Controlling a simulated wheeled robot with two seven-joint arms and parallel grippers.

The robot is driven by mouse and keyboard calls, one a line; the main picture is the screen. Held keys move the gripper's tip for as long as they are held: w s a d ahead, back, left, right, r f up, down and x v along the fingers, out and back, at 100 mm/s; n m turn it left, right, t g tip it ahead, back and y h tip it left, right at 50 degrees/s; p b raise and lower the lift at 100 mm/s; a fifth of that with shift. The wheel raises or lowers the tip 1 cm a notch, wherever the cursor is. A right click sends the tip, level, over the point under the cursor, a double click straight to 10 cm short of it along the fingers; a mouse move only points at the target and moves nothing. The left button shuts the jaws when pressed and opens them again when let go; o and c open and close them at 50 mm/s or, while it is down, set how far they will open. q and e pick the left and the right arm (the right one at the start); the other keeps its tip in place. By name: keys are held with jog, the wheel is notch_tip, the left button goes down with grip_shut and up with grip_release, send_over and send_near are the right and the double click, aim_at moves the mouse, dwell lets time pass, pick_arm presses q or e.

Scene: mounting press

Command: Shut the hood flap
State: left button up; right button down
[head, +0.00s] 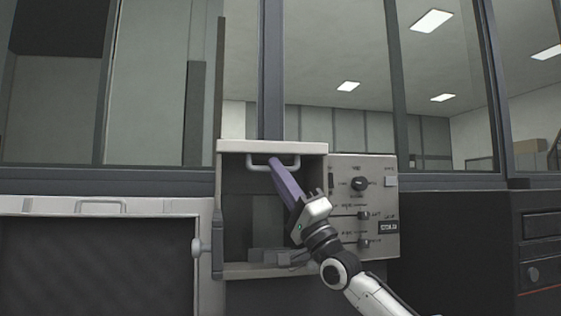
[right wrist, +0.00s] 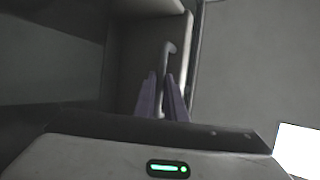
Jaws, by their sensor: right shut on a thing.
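The hood flap (head: 232,147) shows as a pale edge along the top of the mounting press's box, with a light bar handle (head: 291,158) on it. The opening below it is uncovered, and its dark inside shows. My right gripper (head: 273,163) reaches up from the lower right, its long purple fingers shut on the handle. In the right wrist view the curved handle (right wrist: 170,48) runs down between the two fingers of my right gripper (right wrist: 163,95). My left gripper is not in view.
A control panel (head: 345,215) with knobs and switches is just right of the opening. Grey blocks (head: 268,255) lie at the opening's bottom. A pale-framed panel (head: 150,206) with its own handle stands at the left. Windows rise behind.

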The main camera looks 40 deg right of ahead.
jog(key=shift+w+d+f+m, duration=0.25)
jog(key=shift+w+f+m, duration=0.05)
jog(key=shift+w+f, duration=0.2)
jog(key=c, duration=2.2)
grip_release()
jog(key=o, duration=0.4)
jog(key=shift+w+f, duration=0.25)
jog(key=shift+w, duration=0.05)
jog(key=shift+s+r, duration=0.1)
